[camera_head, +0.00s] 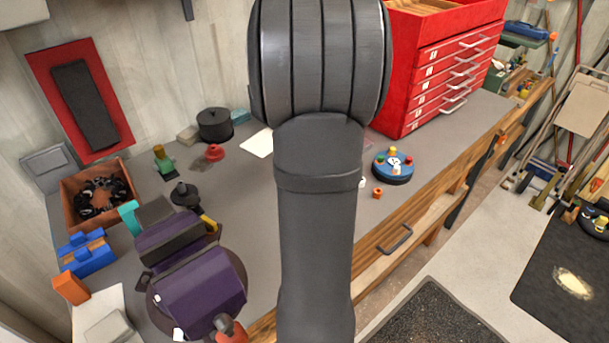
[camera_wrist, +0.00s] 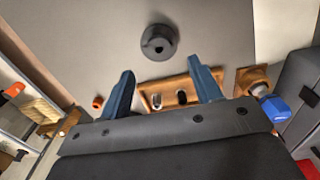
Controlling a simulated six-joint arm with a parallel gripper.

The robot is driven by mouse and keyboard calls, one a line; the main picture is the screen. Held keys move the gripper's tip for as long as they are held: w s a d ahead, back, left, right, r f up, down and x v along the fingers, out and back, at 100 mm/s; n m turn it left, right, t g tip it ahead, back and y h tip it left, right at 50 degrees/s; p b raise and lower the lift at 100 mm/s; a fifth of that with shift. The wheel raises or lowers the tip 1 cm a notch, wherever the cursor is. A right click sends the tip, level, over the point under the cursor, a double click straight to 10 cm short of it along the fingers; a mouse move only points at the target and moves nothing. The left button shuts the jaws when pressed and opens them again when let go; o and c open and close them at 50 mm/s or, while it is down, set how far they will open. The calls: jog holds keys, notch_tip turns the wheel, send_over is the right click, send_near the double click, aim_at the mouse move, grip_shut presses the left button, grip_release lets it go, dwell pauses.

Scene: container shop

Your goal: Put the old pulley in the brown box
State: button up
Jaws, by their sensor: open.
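A dark grey round piece with a central hole, likely the old pulley (camera_wrist: 159,42), lies on the grey bench top in the wrist view, ahead of my gripper and apart from it. My gripper (camera_wrist: 161,68) is open, with its two blue fingers spread and nothing between them. The brown box (camera_head: 109,217) stands at the left of the bench in the head view and holds black parts. My arm hides the middle of the bench and my gripper there. I cannot tell whether the pulley shows in the head view.
A wooden holder (camera_wrist: 149,88) and a small orange ring (camera_wrist: 97,102) lie near the fingers. A purple vise (camera_head: 200,280), black cylinder (camera_head: 214,125) and blue clamp (camera_head: 86,253) stand on the left. A red drawer cabinet (camera_head: 425,80) stands at the back.

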jog(key=shift+s+f, duration=0.1)
jog(key=shift+f, duration=3.25)
jog(key=c, duration=0.9)
jog(key=shift+r, duration=0.15)
